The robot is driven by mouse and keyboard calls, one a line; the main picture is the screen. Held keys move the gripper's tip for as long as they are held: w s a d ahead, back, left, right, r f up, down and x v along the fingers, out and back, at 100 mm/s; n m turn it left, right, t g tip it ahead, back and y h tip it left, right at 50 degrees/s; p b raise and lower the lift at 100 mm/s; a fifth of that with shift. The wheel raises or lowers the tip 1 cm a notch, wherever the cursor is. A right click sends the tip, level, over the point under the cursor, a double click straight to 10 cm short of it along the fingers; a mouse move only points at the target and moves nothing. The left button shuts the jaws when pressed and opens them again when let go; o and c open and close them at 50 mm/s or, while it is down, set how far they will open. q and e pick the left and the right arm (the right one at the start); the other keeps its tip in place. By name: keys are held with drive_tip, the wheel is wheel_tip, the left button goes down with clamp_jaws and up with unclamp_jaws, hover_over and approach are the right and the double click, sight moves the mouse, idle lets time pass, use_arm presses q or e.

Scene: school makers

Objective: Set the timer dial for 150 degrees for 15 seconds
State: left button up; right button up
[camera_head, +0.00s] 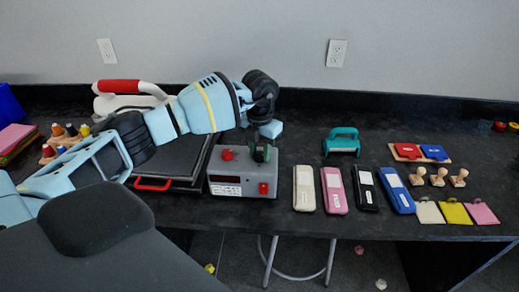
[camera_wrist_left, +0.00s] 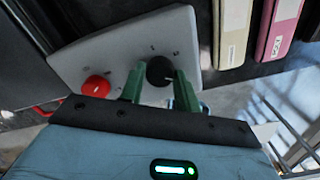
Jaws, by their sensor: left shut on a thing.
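The red dial also shows there (camera_wrist_left: 95,86). I cannot read which dial is the timer. My left gripper (camera_head: 262,153) reaches down over the box from behind. Its green fingers (camera_wrist_left: 160,84) are shut on the black dial, one on each side. A small pale mark shows on the dial. My right gripper is not in view.
The press has a red front handle (camera_head: 153,184). Right of the box lie several slim cases, the nearest cream (camera_head: 304,188). A teal handled tool (camera_head: 341,142), wooden stamps (camera_head: 438,177) and coloured cards (camera_head: 454,213) are further right. The table's front edge is close to the box.

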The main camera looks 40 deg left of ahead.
sight(260, 154)
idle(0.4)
use_arm(q)
drive_tip(key=o, duration=1)
drive_tip(key=shift+r, duration=3.9)
